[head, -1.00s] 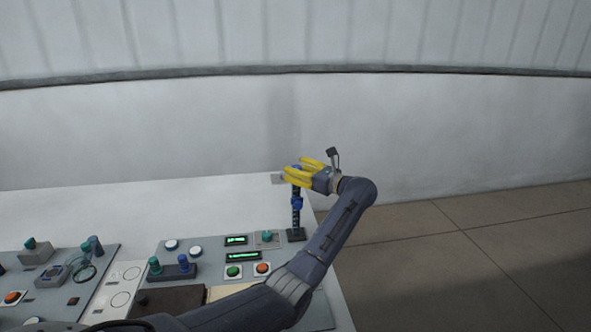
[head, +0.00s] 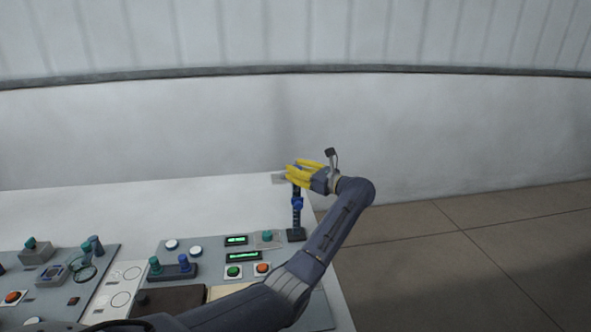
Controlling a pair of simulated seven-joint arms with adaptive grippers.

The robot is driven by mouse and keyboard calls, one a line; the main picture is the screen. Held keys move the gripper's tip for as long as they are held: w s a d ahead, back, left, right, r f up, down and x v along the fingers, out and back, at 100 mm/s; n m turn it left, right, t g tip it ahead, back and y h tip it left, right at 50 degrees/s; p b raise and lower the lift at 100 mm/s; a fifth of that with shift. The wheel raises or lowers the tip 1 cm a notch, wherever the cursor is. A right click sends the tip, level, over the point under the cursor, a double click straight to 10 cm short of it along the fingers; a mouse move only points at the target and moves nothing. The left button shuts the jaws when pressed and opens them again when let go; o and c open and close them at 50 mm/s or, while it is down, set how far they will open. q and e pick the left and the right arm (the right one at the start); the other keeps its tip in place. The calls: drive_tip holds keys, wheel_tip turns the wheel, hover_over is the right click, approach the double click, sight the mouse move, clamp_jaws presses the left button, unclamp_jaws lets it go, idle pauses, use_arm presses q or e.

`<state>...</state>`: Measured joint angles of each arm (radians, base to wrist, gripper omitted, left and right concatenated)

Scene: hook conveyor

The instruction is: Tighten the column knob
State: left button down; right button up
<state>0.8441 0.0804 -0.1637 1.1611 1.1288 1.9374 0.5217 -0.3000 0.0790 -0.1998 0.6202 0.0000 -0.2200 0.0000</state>
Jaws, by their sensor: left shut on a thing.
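The dark upright column (head: 297,222) stands on a small black base near the right edge of the white table, with a blue collar (head: 297,204) partway up. My left gripper (head: 293,173) has yellow fingers and is at the top of the column, reaching in from the right side. Its fingers are shut on the column knob, which they hide almost wholly. My right gripper is not in view.
A grey panel (head: 207,246) left of the column bears green displays, white, green and red buttons, and teal and blue knobs. Another panel (head: 75,300) lies further left. The back of the white table (head: 130,207) is clear.

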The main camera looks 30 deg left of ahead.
use_arm(q)
drive_tip(key=shift+r, duration=0.25)
drive_tip(key=shift+w+r+n+g, duration=0.15)
drive_tip(key=shift+n+g, duration=0.95)
drive_tip(key=shift+g, duration=0.6)
drive_tip(key=shift+r, duration=0.1)
drive_tip(key=c, duration=1.1)
unclamp_jaws()
drive_tip(key=shift+d, duration=0.15)
drive_tip(key=shift+o, duration=0.8)
drive_tip(key=w+d, duration=0.1)
drive_tip(key=d, duration=0.9)
drive_tip(key=shift+d, duration=0.35)
drive_tip(key=shift+d+f, duration=0.5)
drive_tip(key=shift+d, duration=0.05)
